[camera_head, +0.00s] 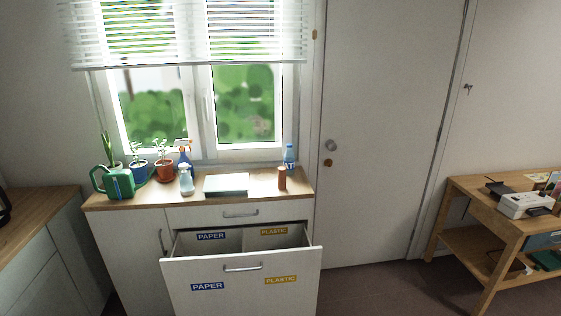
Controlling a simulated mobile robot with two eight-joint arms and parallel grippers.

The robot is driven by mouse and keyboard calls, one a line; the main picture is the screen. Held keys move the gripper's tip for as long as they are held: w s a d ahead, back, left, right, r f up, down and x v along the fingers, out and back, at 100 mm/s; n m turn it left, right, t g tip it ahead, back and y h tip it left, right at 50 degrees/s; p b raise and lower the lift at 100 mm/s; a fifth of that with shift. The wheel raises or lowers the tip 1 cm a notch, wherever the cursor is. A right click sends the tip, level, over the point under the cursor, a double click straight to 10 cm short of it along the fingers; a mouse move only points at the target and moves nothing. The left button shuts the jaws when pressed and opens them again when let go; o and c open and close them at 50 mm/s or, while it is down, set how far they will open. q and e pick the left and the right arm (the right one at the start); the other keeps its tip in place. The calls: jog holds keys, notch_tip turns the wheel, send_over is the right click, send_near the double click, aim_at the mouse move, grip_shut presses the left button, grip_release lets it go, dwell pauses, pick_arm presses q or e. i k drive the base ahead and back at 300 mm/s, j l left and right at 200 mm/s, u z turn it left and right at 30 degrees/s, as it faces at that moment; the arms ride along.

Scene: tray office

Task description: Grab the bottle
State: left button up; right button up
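A blue-tinted clear bottle (290,158) stands upright at the back right of the wooden cabinet top (218,199), near the window frame. A blue spray bottle (184,157) with an orange and white head stands at the back, left of centre. A pale, translucent bottle (187,181) stands in front of it. Which one the task means cannot be told from the picture. Neither of my grippers is in view.
An orange-brown cylinder (282,179) stands in front of the blue-tinted bottle. A book-like box (226,185), potted plants and a green watering can (117,183) share the top. An open drawer (243,266) labelled PAPER and PLASTIC juts out below. A wooden table (477,200) stands right.

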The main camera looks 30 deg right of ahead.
aim_at(289, 157)
jog(key=i+l+u, duration=0.1)
jog(key=l+u, duration=0.2)
jog(key=u, duration=0.15)
jog(key=i+l+u, duration=0.1)
jog(key=l+u, duration=0.2)
jog(key=u, duration=0.2)
jog(key=l+u, duration=0.4)
jog(key=l, duration=1.55)
jog(key=k+l+u, duration=0.1)
jog(key=l, duration=0.7)
jog(key=k+l, duration=0.15)
jog(key=l, duration=0.65)
